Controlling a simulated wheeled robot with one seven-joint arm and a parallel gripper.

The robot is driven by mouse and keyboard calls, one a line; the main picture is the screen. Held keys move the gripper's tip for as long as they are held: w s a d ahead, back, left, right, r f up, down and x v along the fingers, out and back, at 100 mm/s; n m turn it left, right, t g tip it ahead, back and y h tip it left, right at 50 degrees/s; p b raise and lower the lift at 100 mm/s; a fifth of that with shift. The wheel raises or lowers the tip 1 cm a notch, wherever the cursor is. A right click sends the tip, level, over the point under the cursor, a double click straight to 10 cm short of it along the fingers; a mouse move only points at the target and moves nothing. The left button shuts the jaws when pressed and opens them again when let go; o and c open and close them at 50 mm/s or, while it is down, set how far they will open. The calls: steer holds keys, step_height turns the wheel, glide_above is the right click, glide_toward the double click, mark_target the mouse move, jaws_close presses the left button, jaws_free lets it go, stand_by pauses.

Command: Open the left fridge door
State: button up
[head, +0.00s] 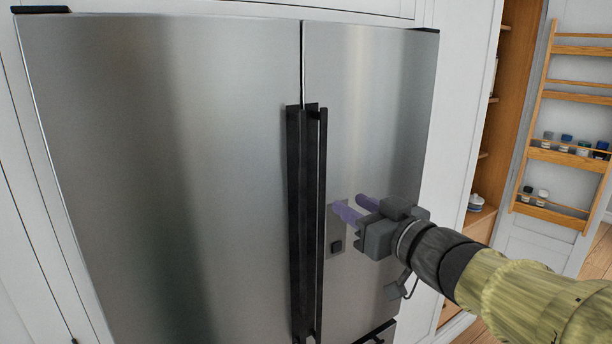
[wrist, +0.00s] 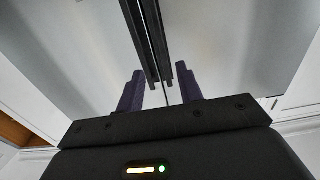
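The left fridge door (head: 170,180) is a wide stainless steel panel and looks shut. Its dark vertical handle (head: 294,220) runs along its right edge at the centre seam. The narrower right fridge door (head: 375,110) is also shut, with its own dark handle (head: 323,180) close beside the seam. My gripper (head: 348,201) is open and empty, in front of the right door and to the right of both handles in the head view. In the wrist view, the purple fingers of my gripper (wrist: 160,70) are spread apart, and the dark handle bars (wrist: 151,40) show between and beyond them.
White cabinet panels frame the fridge. A wooden shelf unit (head: 517,60) and a wooden door rack (head: 570,157) with small jars stand at the right. Wooden floor shows at the lower right.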

mark_target(304, 176)
steer(key=p+x, duration=0.4)
steer(key=x, duration=1.2)
steer(key=shift+w+a, duration=0.45)
steer(key=shift+w, duration=0.15)
jaws_close()
